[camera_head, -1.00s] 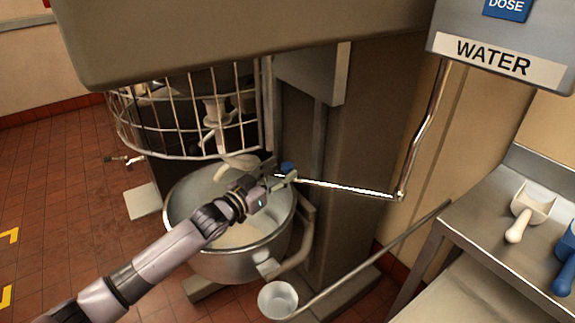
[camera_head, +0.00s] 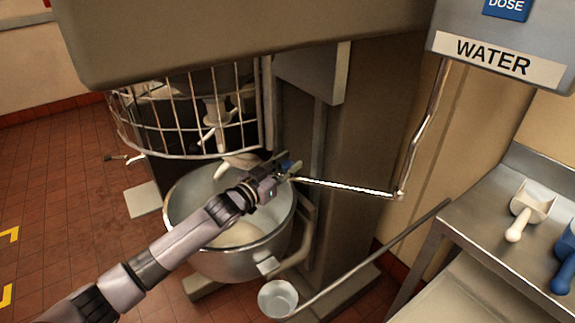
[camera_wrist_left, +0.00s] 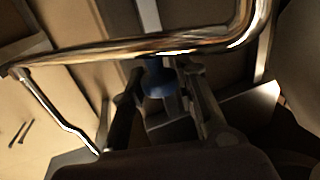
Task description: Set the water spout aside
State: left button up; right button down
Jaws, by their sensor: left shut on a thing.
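The water spout is a thin shiny metal pipe (camera_head: 345,187). It drops from the grey box labelled WATER (camera_head: 495,55), bends at an elbow and runs left to the edge of the mixer bowl. A blue grip (camera_head: 287,165) is at its left end. My left gripper (camera_head: 284,176) is at this end, above the bowl's right rim, and is shut on the blue grip. In the left wrist view the blue grip (camera_wrist_left: 158,82) sits between my fingers, and the curved pipe (camera_wrist_left: 150,48) crosses above them. My right gripper is not in view.
The steel bowl (camera_head: 182,222) stands below my left gripper, with a wire guard (camera_head: 165,125) behind it. The mixer column (camera_head: 355,130) is behind the pipe. A long-handled ladle (camera_head: 278,298) leans at the front. A steel table (camera_head: 480,215) with scoops is at right.

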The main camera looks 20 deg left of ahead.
pick_arm(q)
grip_shut()
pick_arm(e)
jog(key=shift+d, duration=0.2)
